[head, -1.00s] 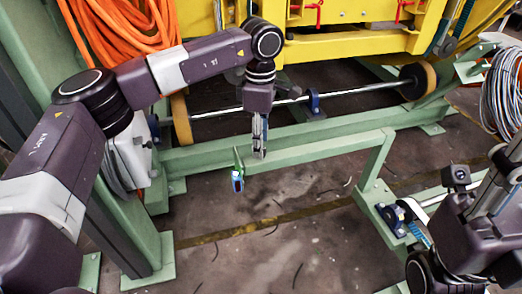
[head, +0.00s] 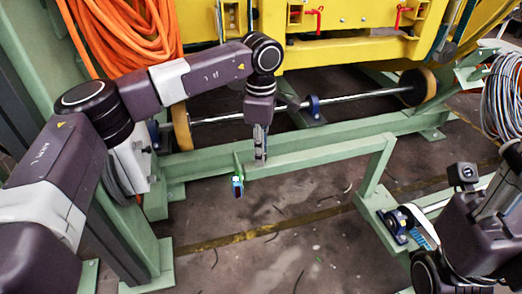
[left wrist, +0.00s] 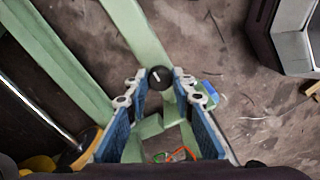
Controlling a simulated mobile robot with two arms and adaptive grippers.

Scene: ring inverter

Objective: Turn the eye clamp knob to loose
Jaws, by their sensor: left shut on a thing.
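A small round black knob with a white pointer mark (left wrist: 159,77) sits at the end of a green beam in the left wrist view. My left gripper (left wrist: 159,84) has its blue-padded fingers on both sides of the knob and is shut on it. In the head view my left gripper (head: 260,157) points down at the green crossbar, where the fingers hide the knob. My right arm is at the lower right of the head view; a blue ribbed part (head: 420,237) there may be a finger of the right gripper, but its opening is unclear.
A small blue part (head: 238,187) hangs at the near end of the green crossbar (head: 325,157). Behind it runs a steel shaft (head: 355,97) with rollers. An orange hose coil (head: 125,35) hangs at upper left, and a yellow machine frame (head: 350,50) stands behind. The floor in front is open.

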